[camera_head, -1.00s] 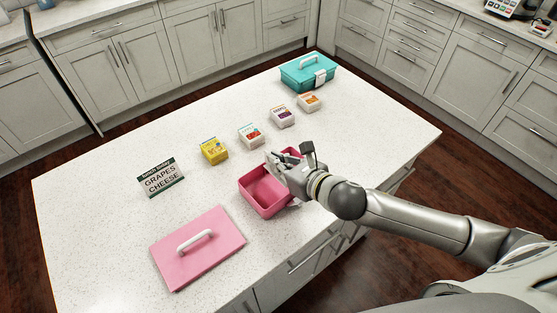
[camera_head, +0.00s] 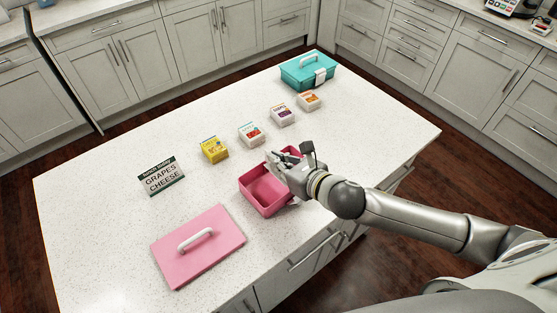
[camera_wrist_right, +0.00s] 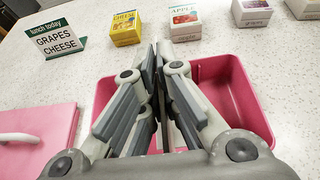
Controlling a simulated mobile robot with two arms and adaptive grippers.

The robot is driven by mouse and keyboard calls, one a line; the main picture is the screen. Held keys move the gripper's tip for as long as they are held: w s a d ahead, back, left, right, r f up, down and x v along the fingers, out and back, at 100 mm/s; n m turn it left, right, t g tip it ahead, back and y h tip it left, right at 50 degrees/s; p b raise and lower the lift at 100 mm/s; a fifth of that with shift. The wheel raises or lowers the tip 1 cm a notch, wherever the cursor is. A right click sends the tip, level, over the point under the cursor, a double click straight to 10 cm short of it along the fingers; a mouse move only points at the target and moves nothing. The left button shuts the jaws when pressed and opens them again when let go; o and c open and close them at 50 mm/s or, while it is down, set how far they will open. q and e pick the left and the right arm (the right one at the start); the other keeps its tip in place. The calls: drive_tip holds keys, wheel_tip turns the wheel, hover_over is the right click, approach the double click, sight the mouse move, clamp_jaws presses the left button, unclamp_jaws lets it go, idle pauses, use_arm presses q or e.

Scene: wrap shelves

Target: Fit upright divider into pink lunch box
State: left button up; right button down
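The open pink lunch box (camera_head: 265,206) sits on the counter near its front edge. It also shows in the right wrist view (camera_wrist_right: 238,95), under and around the fingers. My right gripper (camera_head: 275,162) is over the middle of the box, fingers pointing down and away. In the right wrist view its fingers (camera_wrist_right: 160,60) are nearly together on a thin strip, which looks like the upright divider (camera_wrist_right: 161,95) seen edge-on. The fingers hide most of it, and I cannot tell whether its lower edge touches the box floor. My left gripper is out of view.
The pink lid (camera_head: 215,255) with a white handle lies left of the box. A sign reading "GRAPES CHEESE" (camera_head: 161,177) and several small food cartons (camera_head: 251,134) stand behind. A closed teal lunch box (camera_head: 307,73) is at the far end.

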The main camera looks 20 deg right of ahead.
idle(0.4)
drive_tip(key=shift+p, duration=0.6)
idle(0.6)
drive_tip(key=shift+f+b, duration=1.2)
drive_tip(key=shift+f, duration=0.6)
drive_tip(key=shift+r, duration=0.15)
drive_tip(key=shift+r+p, duration=1.3)
drive_tip(key=shift+p, duration=0.3)
drive_tip(key=shift+p, duration=0.8)
idle(0.7)
drive_tip(key=shift+f+b, duration=0.85)
drive_tip(key=shift+f, duration=0.45)
